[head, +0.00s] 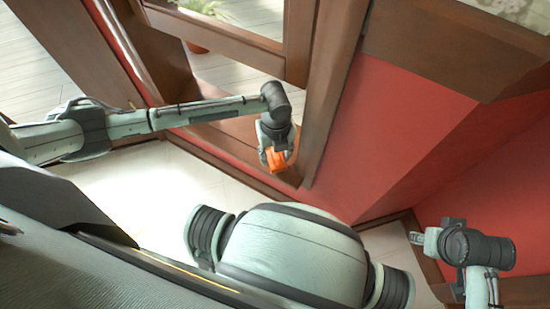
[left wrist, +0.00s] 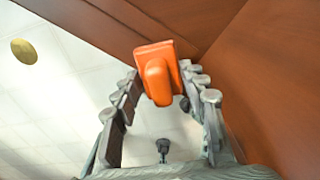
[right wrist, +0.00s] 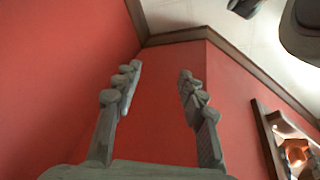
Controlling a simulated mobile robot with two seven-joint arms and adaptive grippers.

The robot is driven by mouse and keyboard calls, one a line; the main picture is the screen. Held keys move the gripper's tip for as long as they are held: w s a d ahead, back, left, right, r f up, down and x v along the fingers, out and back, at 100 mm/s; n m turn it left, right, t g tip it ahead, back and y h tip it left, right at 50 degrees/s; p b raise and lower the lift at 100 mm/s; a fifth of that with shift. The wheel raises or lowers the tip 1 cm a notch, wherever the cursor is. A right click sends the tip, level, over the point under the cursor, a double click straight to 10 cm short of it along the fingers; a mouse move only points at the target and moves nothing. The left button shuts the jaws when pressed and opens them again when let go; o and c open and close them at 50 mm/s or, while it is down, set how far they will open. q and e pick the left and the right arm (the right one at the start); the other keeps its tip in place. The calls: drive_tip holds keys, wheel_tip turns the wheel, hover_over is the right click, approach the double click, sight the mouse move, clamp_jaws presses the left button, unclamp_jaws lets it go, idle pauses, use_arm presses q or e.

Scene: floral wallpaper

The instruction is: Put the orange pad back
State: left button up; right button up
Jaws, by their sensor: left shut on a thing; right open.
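The orange pad (head: 277,160) is held at the end of my left arm, close to the brown wooden frame in the head view. In the left wrist view the orange pad (left wrist: 158,72) is a square plate with a rounded grip, and it sits between the fingertips. My left gripper (head: 274,150) is shut on it; its fingers show on both sides in the left wrist view (left wrist: 160,95). My right gripper (right wrist: 155,85) is open and empty, with red wall behind it. In the head view the right arm is at the lower right.
A brown wooden frame (head: 327,90) with an opening stands by the left gripper. Red walls (head: 400,130) with brown skirting meet at a corner on the right. Pale tiled floor (head: 130,205) is clear below. A round gold disc (left wrist: 24,51) shows in the left wrist view.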

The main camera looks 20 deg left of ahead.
use_arm(q)
drive_tip(key=shift+s+f, duration=0.1)
drive_tip(key=shift+f, duration=0.85)
drive_tip(key=shift+a+f, duration=0.1)
drive_tip(key=shift+f, duration=0.2)
use_arm(e)
drive_tip(key=shift+r, duration=0.8)
use_arm(q)
drive_tip(key=shift+f, duration=0.1)
use_arm(e)
drive_tip(key=shift+s+f, duration=0.1)
use_arm(q)
drive_tip(key=o, duration=1)
